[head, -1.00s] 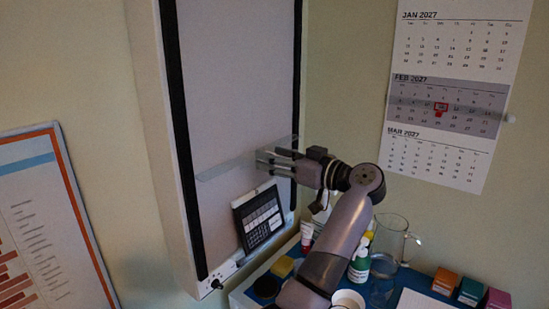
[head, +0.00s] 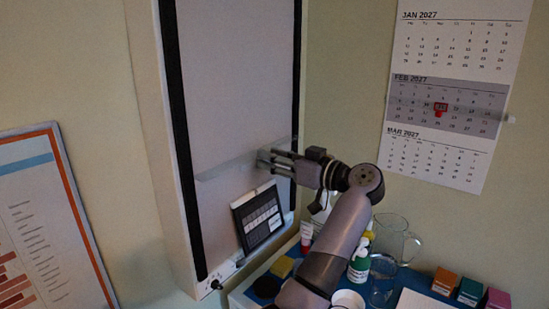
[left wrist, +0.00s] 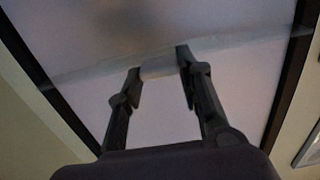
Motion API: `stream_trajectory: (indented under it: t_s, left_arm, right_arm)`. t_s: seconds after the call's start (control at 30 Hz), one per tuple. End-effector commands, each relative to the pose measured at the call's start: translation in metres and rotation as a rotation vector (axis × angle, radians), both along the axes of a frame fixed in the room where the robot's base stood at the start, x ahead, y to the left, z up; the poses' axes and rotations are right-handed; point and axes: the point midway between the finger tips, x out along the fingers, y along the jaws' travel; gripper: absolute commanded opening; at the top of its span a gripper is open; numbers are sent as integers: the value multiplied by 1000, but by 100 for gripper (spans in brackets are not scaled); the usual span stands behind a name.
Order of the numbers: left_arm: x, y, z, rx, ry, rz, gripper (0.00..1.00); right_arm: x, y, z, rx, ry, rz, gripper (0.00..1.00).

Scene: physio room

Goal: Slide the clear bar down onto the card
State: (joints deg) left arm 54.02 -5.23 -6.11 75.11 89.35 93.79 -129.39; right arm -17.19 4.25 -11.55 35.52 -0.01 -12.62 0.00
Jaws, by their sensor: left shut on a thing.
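The clear bar (head: 226,163) lies across the pale panel (head: 235,80) of a wall box, between its two black side strips. The card (head: 259,216), dark-edged with a pale patch, leans at the panel's foot, below the bar, with a gap between them. My left gripper (head: 264,158) is at the right half of the bar, above the card. In the left wrist view the bar (left wrist: 90,69) crosses the picture, and my fingers (left wrist: 159,63) are shut on its pale tab (left wrist: 158,67). The card is not visible in that view. My right gripper is not in view.
A blue-topped surface (head: 418,283) at the lower right holds bottles (head: 359,264), a clear jug (head: 391,236) and small coloured boxes (head: 470,291). A calendar (head: 458,90) hangs right, and a framed chart (head: 45,220) left. The panel above the bar is clear.

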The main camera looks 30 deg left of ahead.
Motion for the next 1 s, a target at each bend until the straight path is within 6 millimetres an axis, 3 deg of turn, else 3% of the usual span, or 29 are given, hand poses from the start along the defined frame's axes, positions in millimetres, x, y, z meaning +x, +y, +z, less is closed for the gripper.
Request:
stream_trajectory:
  t_s: [0.13, 0.33, 0.5, 0.87, 0.9, 1.0]
  left_arm:
    - [1, -1, -15, -2, 4, -1, 0]
    - [0, -1, -66, -4, 8, -1, 0]
    - [0, -1, -95, -3, 4, -2, 0]
    - [0, -1, -100, 0, -1, -3, 0]
    - [0, -1, -100, 0, -2, -3, 34]
    - [0, -1, -100, 0, -2, -3, 40]
  right_arm:
    - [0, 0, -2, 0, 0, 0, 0]
    - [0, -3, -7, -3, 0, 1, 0]
    - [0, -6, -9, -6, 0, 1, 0]
    - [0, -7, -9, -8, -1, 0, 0]
    - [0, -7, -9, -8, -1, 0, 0]
    - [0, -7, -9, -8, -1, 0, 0]
